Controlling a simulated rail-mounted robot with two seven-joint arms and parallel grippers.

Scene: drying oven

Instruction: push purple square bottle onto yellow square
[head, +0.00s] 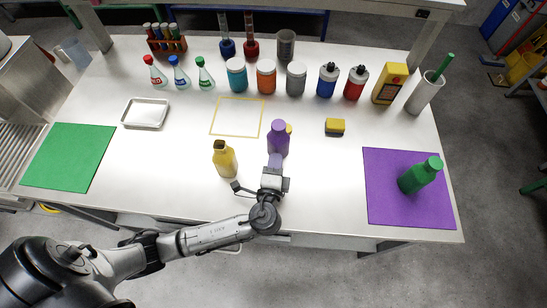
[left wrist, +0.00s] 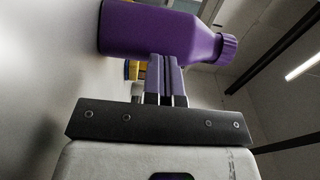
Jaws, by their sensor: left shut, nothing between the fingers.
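The purple square bottle (head: 278,140) stands upright on the white table, to the right of and a little nearer than the yellow square outline (head: 237,136). The yellow square is empty. My left gripper (head: 275,162) is shut and empty, low on the near side of the bottle. In the left wrist view the closed fingertips (left wrist: 166,75) are right at the side of the purple bottle (left wrist: 160,32); I cannot tell for certain whether they touch. My right gripper is not in view.
A yellow bottle (head: 224,160) stands left of my gripper. A yellow sponge (head: 335,127) lies to the right. A metal tray (head: 145,113) lies left of the square. Jars and flasks line the back. A green bottle (head: 417,177) stands on a purple mat (head: 400,211); a green mat (head: 68,157) is bare.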

